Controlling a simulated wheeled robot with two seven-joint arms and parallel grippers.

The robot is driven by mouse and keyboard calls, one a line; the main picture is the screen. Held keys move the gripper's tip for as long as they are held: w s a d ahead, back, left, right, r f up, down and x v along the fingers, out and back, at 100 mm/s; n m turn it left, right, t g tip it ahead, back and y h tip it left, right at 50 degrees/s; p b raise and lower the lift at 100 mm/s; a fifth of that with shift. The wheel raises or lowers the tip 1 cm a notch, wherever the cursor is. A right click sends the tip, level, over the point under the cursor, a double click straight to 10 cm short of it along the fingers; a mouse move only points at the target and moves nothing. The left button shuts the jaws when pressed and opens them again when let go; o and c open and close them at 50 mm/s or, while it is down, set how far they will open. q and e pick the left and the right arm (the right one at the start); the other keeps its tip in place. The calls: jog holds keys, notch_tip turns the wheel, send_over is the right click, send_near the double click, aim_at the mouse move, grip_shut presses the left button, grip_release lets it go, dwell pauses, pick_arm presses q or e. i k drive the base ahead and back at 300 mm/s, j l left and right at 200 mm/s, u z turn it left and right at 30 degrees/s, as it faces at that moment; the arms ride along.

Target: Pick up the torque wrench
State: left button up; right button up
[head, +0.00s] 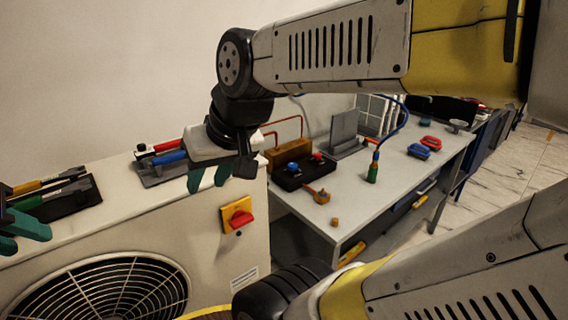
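Several hand tools lie on top of a beige fan unit, and I cannot tell for sure which is the torque wrench. A yellow-handled tool (28,187) and a green-handled tool (28,203) lie on a dark tray at the left. A blue-handled tool (168,157) and a red-handled tool (167,145) lie on another tray, partly hidden by my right gripper. My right gripper (208,180) has green fingertips, spread apart and empty, in front of that tray's right end. My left gripper (22,234), cut off by the left edge, shows two separated green fingers, empty, below the left tray.
The fan unit (110,235) has a red rotary switch (238,218) on its side. A grey bench (400,185) to the right holds a black box with blue and red knobs (293,170), a blue hose and red and blue parts. My arms cover much of the right side.

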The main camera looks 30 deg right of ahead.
aim_at(150, 151)
jog(key=z, duration=1.25)
jog(key=l, duration=0.1)
jog(key=i+l+u, duration=0.25)
jog(key=l, duration=0.2)
jog(key=l+u, duration=0.25)
jog(key=l, duration=0.2)
jog(key=i+l+u, duration=0.2)
jog(key=l, duration=0.3)
jog(key=l+u, duration=0.25)
jog(key=l, duration=0.25)
jog(key=j+z, duration=0.2)
jog(key=j, duration=0.4)
jog(key=k+j+z, duration=0.15)
jog(key=j, duration=0.45)
